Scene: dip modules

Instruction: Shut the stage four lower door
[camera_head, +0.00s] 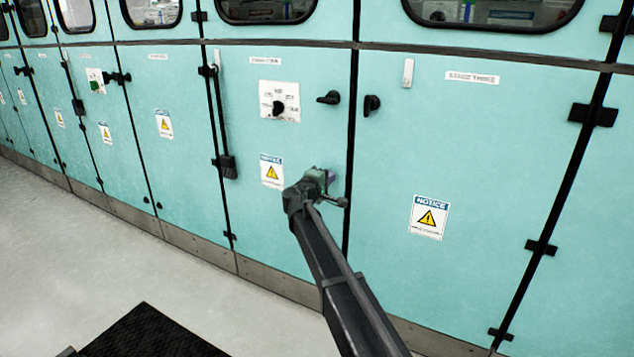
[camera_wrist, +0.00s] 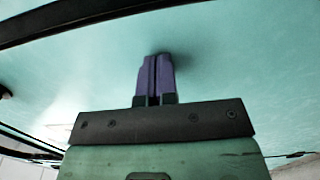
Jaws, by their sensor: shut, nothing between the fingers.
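A row of teal cabinet doors fills the head view. The lower door with the white rotary-switch panel (camera_head: 279,101) is left of the one labelled STAGE THREE; its own label (camera_head: 272,61) is too blurred to read surely. This door (camera_head: 300,145) looks flush or nearly flush with its neighbours; a small gap cannot be ruled out. Its black handle (camera_head: 329,97) is near its right edge. My gripper (camera_head: 318,180) is at the door's right part, below the handle. In the wrist view my purple fingers (camera_wrist: 157,62) are shut and empty, their tips at or very near a teal surface.
The STAGE THREE door (camera_head: 470,160) is to the right, with a black handle (camera_head: 371,104) and a notice sticker (camera_head: 429,217). Windowed upper doors run above. Grey floor (camera_head: 90,265) is clear at left, with a black mat (camera_head: 150,335) in front.

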